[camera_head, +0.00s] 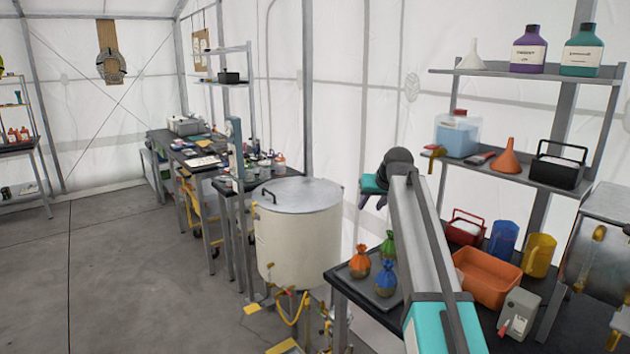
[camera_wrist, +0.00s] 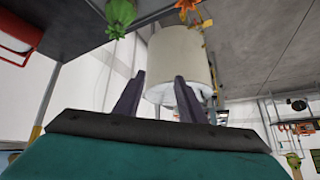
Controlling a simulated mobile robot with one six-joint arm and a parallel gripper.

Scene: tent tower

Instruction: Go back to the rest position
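My gripper (camera_head: 372,204) is raised in front of the white tent wall, above the shelf table and to the right of the large cream drum (camera_head: 298,230). In the wrist view my gripper (camera_wrist: 159,76) has its two dark fingers apart with nothing between them. The drum also shows beyond the fingertips in that tilted view (camera_wrist: 178,58). My arm reaches up from the lower right of the head view and hides part of the table and wall.
The dark table (camera_head: 345,284) bears a tray with orange (camera_head: 360,262), blue (camera_head: 385,279) and green (camera_head: 388,245) tied pouches. An orange bin (camera_head: 487,280) and blue cup (camera_head: 503,241) stand right of my arm. Shelves (camera_head: 520,178) hold bottles and funnels. The floor (camera_head: 110,270) at left is clear.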

